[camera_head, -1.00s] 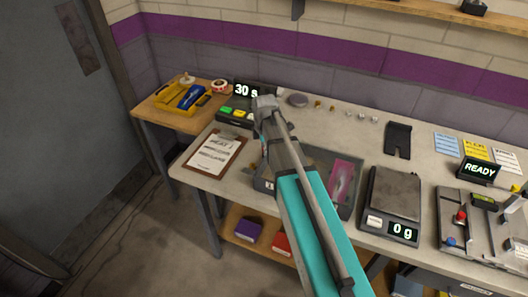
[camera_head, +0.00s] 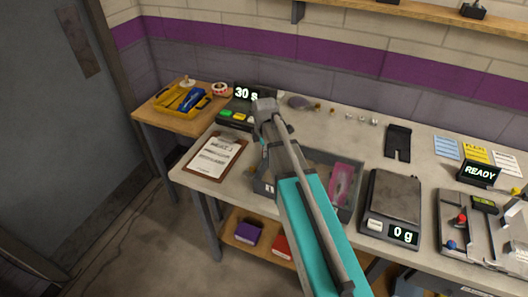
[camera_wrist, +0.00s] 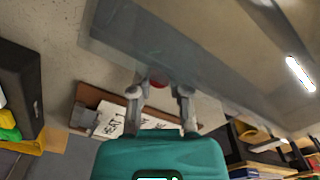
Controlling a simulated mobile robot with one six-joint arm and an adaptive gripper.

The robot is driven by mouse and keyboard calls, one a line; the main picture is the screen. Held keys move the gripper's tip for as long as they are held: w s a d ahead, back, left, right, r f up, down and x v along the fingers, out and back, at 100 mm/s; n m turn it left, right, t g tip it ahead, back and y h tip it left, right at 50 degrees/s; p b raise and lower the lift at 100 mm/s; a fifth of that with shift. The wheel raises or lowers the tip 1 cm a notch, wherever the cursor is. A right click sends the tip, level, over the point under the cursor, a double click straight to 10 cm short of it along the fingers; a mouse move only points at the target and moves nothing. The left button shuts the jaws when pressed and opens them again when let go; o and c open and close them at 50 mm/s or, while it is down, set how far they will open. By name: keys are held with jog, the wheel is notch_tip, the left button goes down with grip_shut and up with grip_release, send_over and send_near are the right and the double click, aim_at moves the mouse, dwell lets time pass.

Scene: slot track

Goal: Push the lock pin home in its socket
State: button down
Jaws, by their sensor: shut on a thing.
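My gripper (camera_wrist: 160,90) shows in the wrist view with its two fingers close together around a small dark red round thing (camera_wrist: 158,83). I cannot tell whether this is the lock pin; most of it is hidden. In the head view my arm hides the fingertips, over the left end of a grey tray. A fixture plate (camera_head: 482,252) lies at the right end of the bench, with a red knob (camera_head: 461,218) and a blue knob (camera_head: 452,245) on it. I cannot make out a socket.
The grey tray (camera_head: 351,212) holds a pink item (camera_head: 342,180). A scale (camera_head: 392,202) reading 0 g stands between tray and fixture. A clipboard (camera_head: 215,155) lies left, a timer (camera_head: 243,94) behind it. A READY display (camera_head: 480,171) stands behind the fixture.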

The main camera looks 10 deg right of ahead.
jog(key=shift+r, duration=0.15)
notch_tip(320, 180, up, 10)
jog(key=p, duration=0.9)
jog(key=shift+p, duration=0.4)
jog(key=shift+s+f, duration=0.1)
jog(key=shift+f, duration=0.1)
